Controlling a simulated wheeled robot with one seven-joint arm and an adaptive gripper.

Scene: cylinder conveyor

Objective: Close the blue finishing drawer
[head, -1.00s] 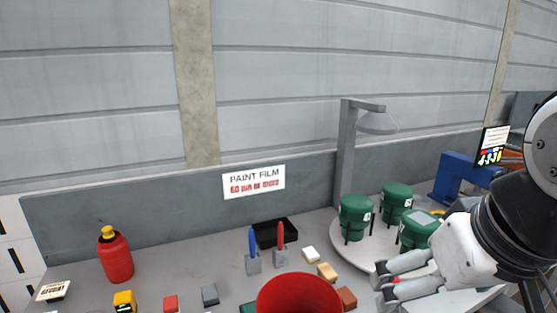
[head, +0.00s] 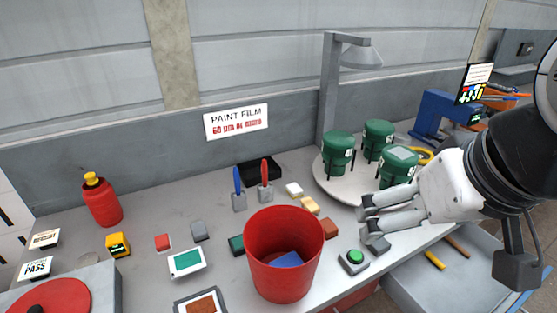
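An open pale blue-grey drawer (head: 408,278) shows at the lower right of the head view, below the bench edge. It holds a yellow-handled tool (head: 434,260) and a brown-handled tool (head: 456,246). Its near end is cut off by the frame, and my arm hides part of its right side. My gripper (head: 368,221) is above the bench, left of the drawer and apart from it. Its two fingers point left with a gap between them, and nothing is seen held.
A red bucket (head: 258,240), a green push button (head: 354,258) and a round stand (head: 330,180) with green pots (head: 338,150) are close to my gripper. A lamp post (head: 328,90) rises behind. A blue machine (head: 440,100) stands at the back right.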

